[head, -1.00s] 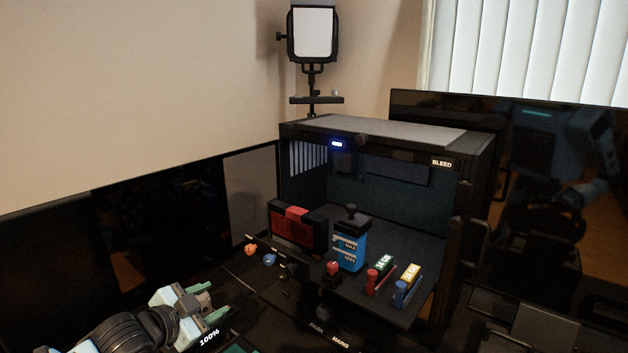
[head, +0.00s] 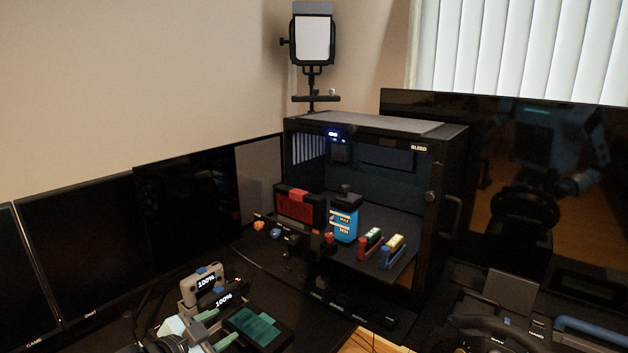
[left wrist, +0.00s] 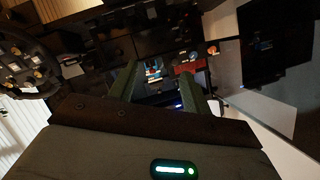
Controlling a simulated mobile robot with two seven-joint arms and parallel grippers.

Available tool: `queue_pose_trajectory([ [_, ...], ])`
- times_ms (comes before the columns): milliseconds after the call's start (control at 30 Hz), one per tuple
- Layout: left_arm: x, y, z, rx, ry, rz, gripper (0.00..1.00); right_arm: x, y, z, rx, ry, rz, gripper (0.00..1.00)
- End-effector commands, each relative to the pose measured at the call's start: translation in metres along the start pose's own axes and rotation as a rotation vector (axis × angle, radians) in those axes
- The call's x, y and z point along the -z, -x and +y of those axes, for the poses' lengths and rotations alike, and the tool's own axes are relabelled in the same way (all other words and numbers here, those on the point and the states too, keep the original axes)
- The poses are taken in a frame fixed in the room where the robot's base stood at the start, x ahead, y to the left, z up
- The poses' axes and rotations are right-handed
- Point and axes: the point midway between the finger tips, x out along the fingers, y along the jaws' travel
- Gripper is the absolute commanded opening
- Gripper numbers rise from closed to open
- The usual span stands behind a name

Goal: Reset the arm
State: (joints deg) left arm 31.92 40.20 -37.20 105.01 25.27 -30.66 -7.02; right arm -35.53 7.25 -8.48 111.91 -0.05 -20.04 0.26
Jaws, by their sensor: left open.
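My left gripper (head: 217,328) is low in the head view, left of centre. Its two green-grey fingers are apart, with nothing between them. In the left wrist view the open fingers (left wrist: 160,72) also show apart, with the black cabinet's contents far beyond them. My left arm comes in at the bottom edge and is mostly cut off. My right gripper is not in view.
A black open-front cabinet (head: 452,165) holds a red box (head: 296,207) and blue bottle (head: 345,224). Dark monitors (head: 80,255) line the left wall. A teal-screened device (head: 258,327) lies beside my left gripper. A steering wheel (head: 488,335) is at lower right.

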Motion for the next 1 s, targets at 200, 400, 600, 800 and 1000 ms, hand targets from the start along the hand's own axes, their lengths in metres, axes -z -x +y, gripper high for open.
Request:
queue_pose_trajectory([
  [200, -0.036, 0.006, 0.064, -0.029, 0.125, -0.013, 0.49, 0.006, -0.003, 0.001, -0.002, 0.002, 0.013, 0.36],
  [400, -0.082, 0.029, 0.131, -0.026, 0.282, -0.058, 0.49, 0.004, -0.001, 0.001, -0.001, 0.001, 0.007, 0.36],
  [600, -0.131, 0.068, 0.192, 0.007, 0.433, -0.143, 0.49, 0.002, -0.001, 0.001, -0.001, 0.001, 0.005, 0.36],
  [800, -0.179, 0.121, 0.244, 0.06, 0.557, -0.259, 0.49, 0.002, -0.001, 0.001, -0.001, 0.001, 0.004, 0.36],
  [1000, -0.214, 0.173, 0.281, 0.111, 0.631, -0.371, 0.49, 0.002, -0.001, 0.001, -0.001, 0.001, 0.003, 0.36],
])
